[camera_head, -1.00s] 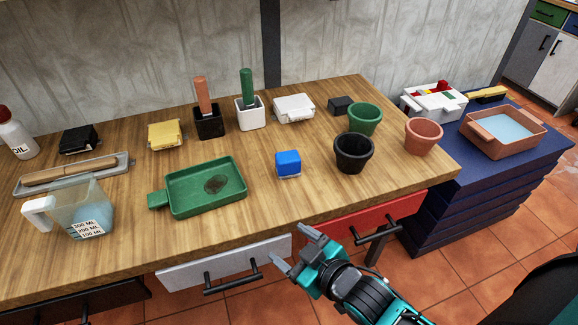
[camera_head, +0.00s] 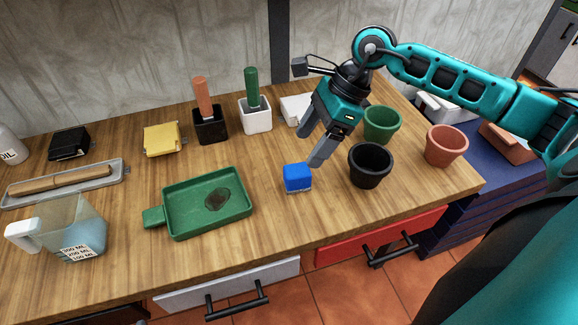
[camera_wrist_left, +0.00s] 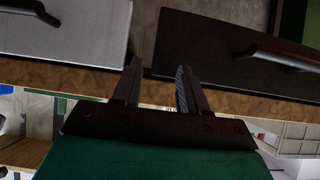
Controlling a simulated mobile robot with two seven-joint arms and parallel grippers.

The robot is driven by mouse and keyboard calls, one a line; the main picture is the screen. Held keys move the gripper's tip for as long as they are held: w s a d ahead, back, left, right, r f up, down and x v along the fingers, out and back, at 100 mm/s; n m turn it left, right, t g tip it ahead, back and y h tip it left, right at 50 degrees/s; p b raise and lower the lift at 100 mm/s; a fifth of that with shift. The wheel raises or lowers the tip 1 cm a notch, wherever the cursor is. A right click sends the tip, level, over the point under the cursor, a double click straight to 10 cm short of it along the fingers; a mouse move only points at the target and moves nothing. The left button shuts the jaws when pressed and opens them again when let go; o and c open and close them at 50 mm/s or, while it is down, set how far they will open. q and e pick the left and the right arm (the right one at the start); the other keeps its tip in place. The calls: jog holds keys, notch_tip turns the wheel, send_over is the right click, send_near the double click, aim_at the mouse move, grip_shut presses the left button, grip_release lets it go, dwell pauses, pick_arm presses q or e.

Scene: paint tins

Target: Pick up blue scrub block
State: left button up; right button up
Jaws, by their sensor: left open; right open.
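The blue scrub block (camera_head: 297,177) stands on the wooden worktop, between the green tray and the black pot. My right gripper (camera_head: 314,150) is above and just behind it in the head view, fingers pointing down, open and empty. It looks apart from the block. My left gripper (camera_wrist_left: 158,88) shows only in the left wrist view, its two fingers apart with nothing between them. It faces drawer fronts and the worktop's edge.
The black pot (camera_head: 370,166) stands close to the block's right, with a green pot (camera_head: 382,125) and a terracotta pot (camera_head: 446,146) beyond. The green tray (camera_head: 180,212) is at left. A white block (camera_head: 295,108) is partly hidden behind my right gripper.

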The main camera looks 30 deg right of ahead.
aim_at(298, 169)
jog(key=shift+h, duration=0.6)
jog(key=f, duration=0.4)
jog(key=w+f, duration=0.1)
jog(key=f, duration=0.1)
jog(key=shift+a, duration=0.15)
jog(key=shift+w+a+f, duration=0.15)
jog(key=shift+a+f, duration=0.05)
jog(key=shift+f, duration=0.2)
jog(key=x, duration=0.5)
jog(key=shift+w+f+b, duration=0.1)
jog(key=shift+w+b, duration=0.15)
jog(key=shift+b, duration=0.1)
pick_arm(q)
jog(key=shift+w+d, duration=0.1)
jog(key=shift+w, duration=0.05)
pick_arm(e)
jog(key=c, duration=1.1)
jog(key=shift+c, duration=0.2)
